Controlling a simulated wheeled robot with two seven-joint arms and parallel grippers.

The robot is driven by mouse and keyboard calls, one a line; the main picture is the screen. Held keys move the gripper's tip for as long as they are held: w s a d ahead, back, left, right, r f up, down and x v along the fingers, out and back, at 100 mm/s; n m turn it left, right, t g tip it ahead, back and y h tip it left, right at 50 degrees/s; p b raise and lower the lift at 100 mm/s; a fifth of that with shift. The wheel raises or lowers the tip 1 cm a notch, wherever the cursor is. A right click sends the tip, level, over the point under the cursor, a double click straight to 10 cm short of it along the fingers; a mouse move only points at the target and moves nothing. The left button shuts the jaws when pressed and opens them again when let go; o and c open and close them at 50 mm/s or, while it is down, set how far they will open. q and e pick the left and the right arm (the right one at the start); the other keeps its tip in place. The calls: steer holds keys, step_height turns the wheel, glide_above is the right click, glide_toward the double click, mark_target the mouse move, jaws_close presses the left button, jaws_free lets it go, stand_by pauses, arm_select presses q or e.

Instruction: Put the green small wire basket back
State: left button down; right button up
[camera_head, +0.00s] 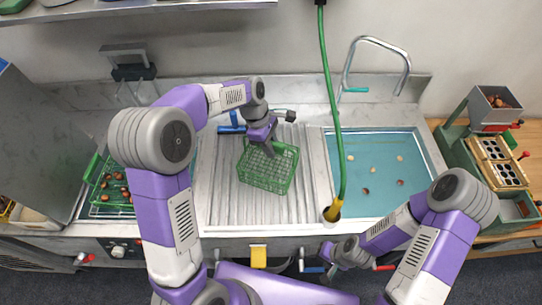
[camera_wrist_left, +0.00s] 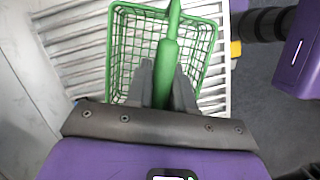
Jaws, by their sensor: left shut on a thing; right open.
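The green small wire basket (camera_head: 267,180) is over the ribbed drainboard, left of the sink basin. It looks empty. In the left wrist view the basket (camera_wrist_left: 120,50) lies beyond the fingers, with its green handle (camera_wrist_left: 168,52) running up between them. My left gripper (camera_head: 267,150) is shut on this handle at the basket's far side; the fingers also show in the left wrist view (camera_wrist_left: 163,80). I cannot tell whether the basket rests on the drainboard or hangs just above it. My right gripper (camera_head: 335,262) is open and empty near the counter's front edge.
A basin of blue water (camera_head: 375,160) with several floating chestnuts is to the right, with a green hose (camera_head: 335,100) hanging before it. A green basket with chestnuts (camera_head: 108,190) stands left, beside a large grey panel (camera_head: 35,140). A chestnut machine (camera_head: 490,150) is far right.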

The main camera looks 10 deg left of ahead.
arm_select(q)
steer(key=shift+f, duration=2.3)
steer(key=shift+w, duration=0.1)
steer(key=shift+f+b, duration=0.1)
steer(key=shift+b, duration=0.2)
steer(key=c, duration=1)
jaws_free()
steer(key=p+v, duration=0.1)
steer(key=v, duration=1.1)
steer(key=shift+p, duration=0.4)
